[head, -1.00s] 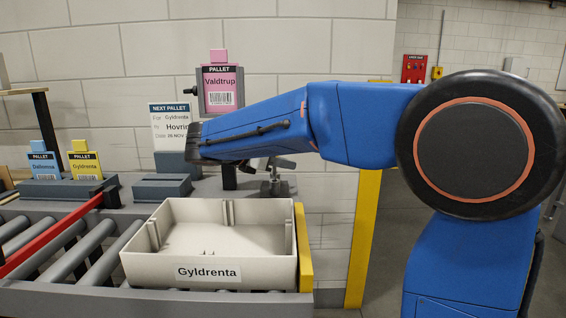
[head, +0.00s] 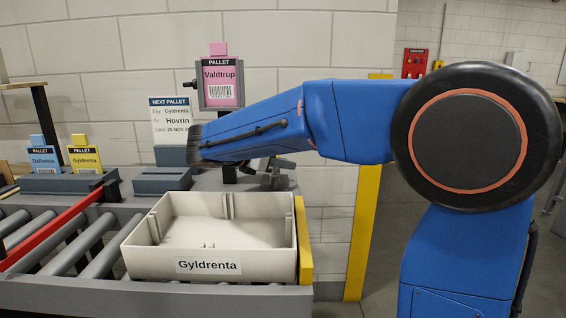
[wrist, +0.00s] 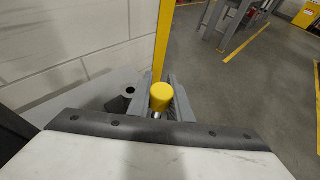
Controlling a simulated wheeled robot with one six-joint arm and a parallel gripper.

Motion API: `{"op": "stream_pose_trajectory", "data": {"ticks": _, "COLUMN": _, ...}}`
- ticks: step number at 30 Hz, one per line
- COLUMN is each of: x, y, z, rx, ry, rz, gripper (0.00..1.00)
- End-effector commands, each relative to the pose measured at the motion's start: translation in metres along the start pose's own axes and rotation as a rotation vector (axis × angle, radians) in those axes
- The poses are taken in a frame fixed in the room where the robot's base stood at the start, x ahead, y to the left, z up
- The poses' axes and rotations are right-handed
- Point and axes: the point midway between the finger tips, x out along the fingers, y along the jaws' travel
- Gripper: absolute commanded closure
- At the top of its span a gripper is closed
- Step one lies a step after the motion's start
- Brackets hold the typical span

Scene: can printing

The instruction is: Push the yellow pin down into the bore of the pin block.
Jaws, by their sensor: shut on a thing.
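The yellow pin (wrist: 162,96) shows its round yellow head in the wrist view, with a short bright metal shank just below it. My gripper (wrist: 164,98) is shut on the pin, one grey finger on each side of the head. The pin's lower end and the bore are hidden, so I cannot tell how far the pin is in. A dark grey piece with a round hole (wrist: 118,103) stands just left of the fingers; I cannot tell whether it belongs to the pin block. In the head view my forearm covers the gripper and pin; a grey fixture (head: 273,178) shows partly below it.
A cream tray labelled Gyldrenta (head: 209,267) sits on the roller conveyor, beside a yellow end stop (head: 304,245). A pink pallet card (head: 220,89) stands behind my forearm. Blue (head: 43,161) and yellow (head: 84,160) cards stand at the left. A yellow post (head: 361,240) rises right of the bench.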

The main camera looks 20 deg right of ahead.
Motion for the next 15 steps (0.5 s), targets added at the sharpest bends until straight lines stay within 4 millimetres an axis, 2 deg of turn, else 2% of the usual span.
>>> {"op": "stream_pose_trajectory", "data": {"ticks": 15, "x": 0.0041, "y": 0.0000, "z": -0.0097, "rx": 0.000, "ry": 0.000, "rz": 0.000, "gripper": 1.00}}
